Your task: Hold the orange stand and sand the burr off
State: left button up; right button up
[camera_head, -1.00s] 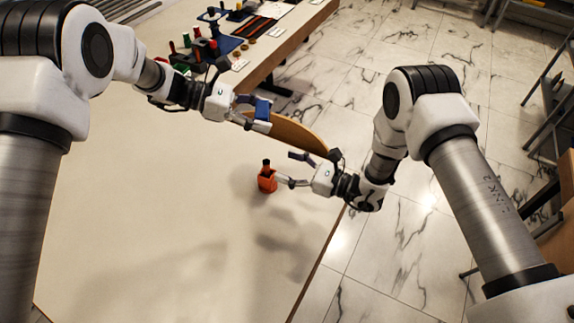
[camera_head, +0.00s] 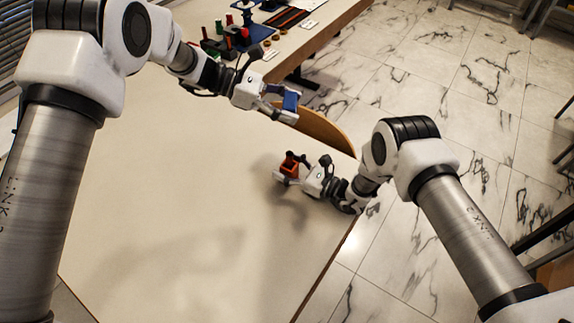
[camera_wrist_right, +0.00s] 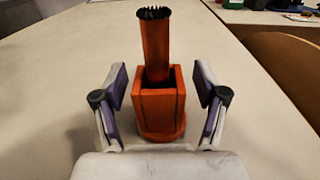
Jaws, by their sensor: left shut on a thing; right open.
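The orange stand (camera_head: 289,166) is upright on the pale table, small in the head view. In the right wrist view the stand (camera_wrist_right: 157,108) is a square socket on a round foot. An orange post (camera_wrist_right: 156,48) rises from it, topped by a dark, jagged burr (camera_wrist_right: 154,13). My right gripper (camera_wrist_right: 160,82) is open, one finger on each side of the socket, with visible gaps; in the head view it is at the stand. My left gripper (camera_head: 283,108) is shut on a blue block (camera_head: 290,100), above the table's far right side, beyond the stand.
A second table behind holds coloured parts, including a red-and-black rack (camera_head: 226,42) and a blue stand (camera_head: 258,33). A curved wooden chair back (camera_head: 325,131) stands by the table's right edge. The large table (camera_head: 180,190) is clear at the left and front.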

aim_at(288, 152)
pick_arm(q)
jog(key=shift+d, duration=0.1)
pick_arm(e)
jog(key=shift+s, duration=0.1)
pick_arm(q)
jog(key=shift+s, duration=0.1)
pick_arm(e)
jog(key=shift+c, duration=1)
jog(key=c, duration=1.1)
pick_arm(q)
notch_tip(288, 152, down, 9)
jog(key=n+t, duration=0.3)
jog(key=shift+r+t, duration=0.1)
jog(key=shift+t, duration=0.3)
jog(key=shift+f, duration=1.95)
jog(key=shift+f, duration=0.6)
jog(key=shift+w, duration=0.2)
jog(key=shift+w+a, duration=0.3)
jog(key=shift+w, duration=0.3)
